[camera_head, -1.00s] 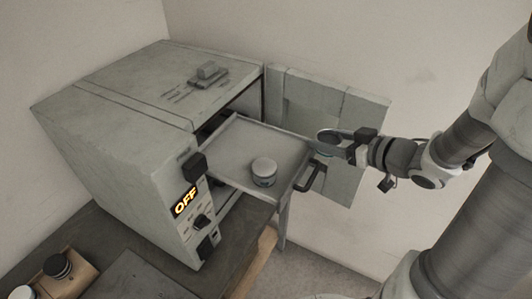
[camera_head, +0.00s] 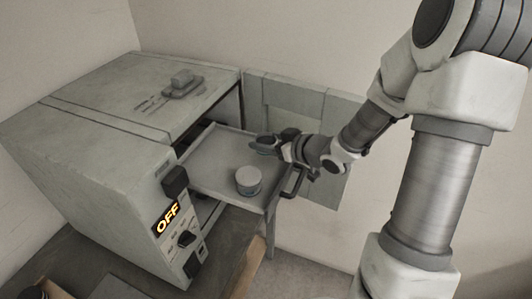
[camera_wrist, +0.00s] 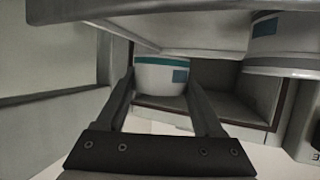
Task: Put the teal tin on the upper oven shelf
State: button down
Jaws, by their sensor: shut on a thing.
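My gripper (camera_wrist: 165,95) is shut on the teal tin (camera_wrist: 158,77), a white tin with a teal band and a blue-green label patch, held between the two dark fingers. In the head view my gripper (camera_head: 265,145) is at the far right edge of the pulled-out oven shelf (camera_head: 212,165), and its fingers hide most of the tin there. Another tin (camera_head: 248,180), white with a grey-blue band, stands upright on that shelf, nearer than my gripper; it also shows in the wrist view (camera_wrist: 278,45). I cannot tell whether the held tin touches the shelf.
The oven (camera_head: 110,130) is open, with its panel display (camera_head: 167,217) reading OFF. A dark handle (camera_head: 293,183) sticks out at the shelf's right edge. A grey object (camera_head: 183,83) lies on the oven top. A pale door-like panel (camera_head: 300,112) stands behind the shelf.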

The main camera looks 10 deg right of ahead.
aim_at(266, 160)
jog(key=shift+f, duration=2)
jog(key=shift+f+b, duration=0.3)
jog(key=shift+b, duration=0.1)
grip_release()
jog(key=shift+r, duration=0.1)
jog(key=shift+r, duration=0.15)
jog(key=shift+r+p, duration=0.25)
jog(key=shift+p, duration=0.2)
jog(key=v, duration=1.2)
jog(key=shift+f, duration=0.2)
